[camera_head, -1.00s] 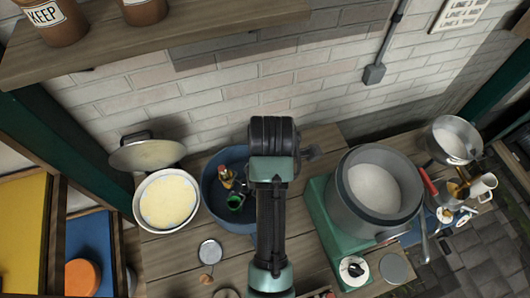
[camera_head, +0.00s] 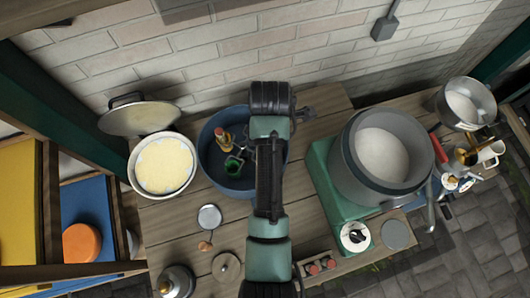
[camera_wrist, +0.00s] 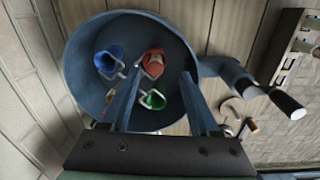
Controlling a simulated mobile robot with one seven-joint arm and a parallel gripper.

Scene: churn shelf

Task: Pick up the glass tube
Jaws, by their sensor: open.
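I cannot pick out a glass tube for certain in either view. A round blue pot (camera_head: 212,172) stands on the wooden counter, and it fills the upper left of the wrist view (camera_wrist: 72,72). Inside it the wrist view shows a blue cup-like piece (camera_wrist: 108,60), a red one (camera_wrist: 153,63) and a green one (camera_wrist: 153,99), each with a pale wire-like handle. The head view shows the green piece (camera_head: 233,165) and an amber one with a red top (camera_head: 224,138). My gripper (camera_wrist: 161,72) is open, its fingers over the pot with nothing between them. In the head view my arm hides the pot's right side.
A pan of pale yellow food (camera_head: 165,166) stands left of the pot, with a lid (camera_head: 140,118) behind it. A large grey pot (camera_head: 350,165) stands on a green base (camera_head: 322,205) to the right. Small lids and jars lie in front. The brick wall closes the back.

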